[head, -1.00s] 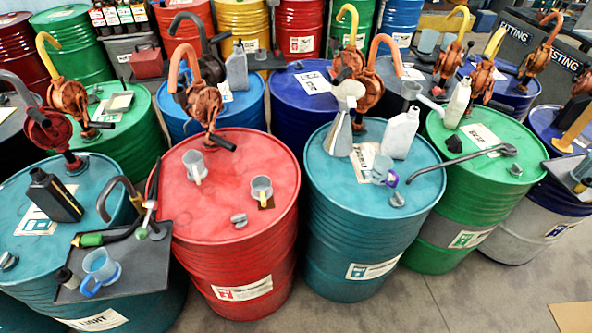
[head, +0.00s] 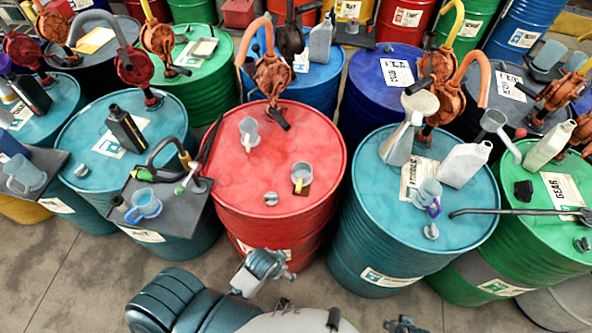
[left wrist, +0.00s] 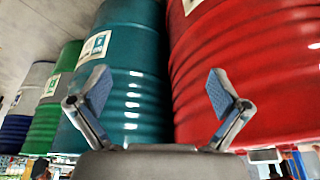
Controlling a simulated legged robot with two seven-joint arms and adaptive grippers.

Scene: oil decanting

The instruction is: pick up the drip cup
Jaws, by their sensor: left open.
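Several cups are in the head view, and I cannot tell for certain which is the drip cup. On the red drum (head: 310,140) stand a grey cup (head: 249,133) under the orange pump and a grey cup with a yellowish handle (head: 301,177) on a small brown pad. A cup with a purple handle (head: 427,195) stands on the teal drum. A blue-handled cup (head: 144,204) is on a dark tray. My left gripper (left wrist: 153,87) is open and empty in the left wrist view, facing the red and teal drum sides. My right gripper is not clearly shown.
A tall metal can (head: 398,145) and a white jug (head: 466,164) stand on the teal drum. The orange hand pump (head: 272,72) rises behind the red drum's cups. A dark tray (head: 192,215) juts left of the red drum. Bare floor (head: 60,270) lies at lower left.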

